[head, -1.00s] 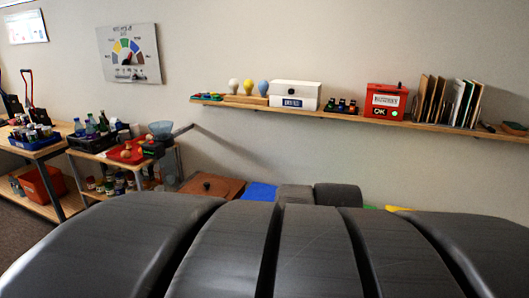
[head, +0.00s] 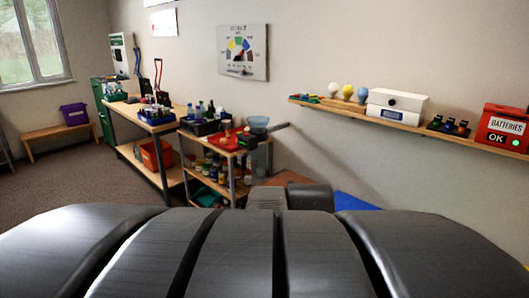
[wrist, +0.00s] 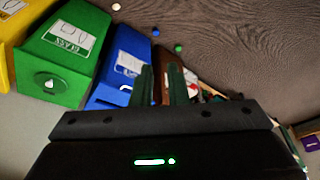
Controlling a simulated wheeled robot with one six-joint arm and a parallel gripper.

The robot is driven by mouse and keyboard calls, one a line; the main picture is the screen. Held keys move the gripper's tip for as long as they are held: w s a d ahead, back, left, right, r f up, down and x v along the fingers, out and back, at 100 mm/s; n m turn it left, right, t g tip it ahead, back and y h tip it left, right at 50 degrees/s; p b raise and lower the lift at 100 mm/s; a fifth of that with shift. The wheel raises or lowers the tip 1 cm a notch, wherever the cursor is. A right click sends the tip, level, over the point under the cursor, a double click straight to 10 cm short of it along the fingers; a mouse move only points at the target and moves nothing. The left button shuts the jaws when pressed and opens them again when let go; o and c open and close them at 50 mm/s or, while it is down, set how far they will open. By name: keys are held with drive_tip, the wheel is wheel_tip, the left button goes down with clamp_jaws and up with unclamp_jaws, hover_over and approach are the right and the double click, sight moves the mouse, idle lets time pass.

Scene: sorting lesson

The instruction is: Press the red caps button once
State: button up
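I cannot make out a red caps button in either view. In the wrist view, my gripper (wrist: 162,84) points out over the floor with its two dark green fingers apart and nothing seen between them. A blue bin (wrist: 124,62) and a brown bin partly hidden by the fingers lie beyond it. In the head view my gripper is not seen; my own dark arm parts fill the lower part.
A green glass bin (wrist: 66,48) stands beside the blue bin. Small caps lie on the floor (wrist: 230,40). In the head view, a wall shelf (head: 340,107) holds a white box (head: 398,104) and a red batteries box (head: 503,128). Loaded workbenches stand left; open floor (head: 60,182) lies beyond.

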clamp_jaws()
idle(1.4)
drive_tip(key=w+a+r+m+y+p, duration=0.1)
drive_tip(key=w+a+m+y, duration=0.2)
drive_tip(key=w+a, duration=0.3)
drive_tip(key=w+a+r+m+y+p, duration=0.1)
drive_tip(key=w+a+m+y, duration=0.2)
drive_tip(key=a, duration=1.1)
drive_tip(key=w+a+r+m+y+p, duration=0.1)
drive_tip(key=w+a+m+y, duration=0.1)
drive_tip(key=w+a+m, duration=0.3)
drive_tip(key=w+a, duration=0.4)
drive_tip(key=a, duration=0.1)
drive_tip(key=shift+r+m+g+y, duration=0.2)
drive_tip(key=shift+m+g+y, duration=0.1)
drive_tip(key=shift+g+y, duration=0.1)
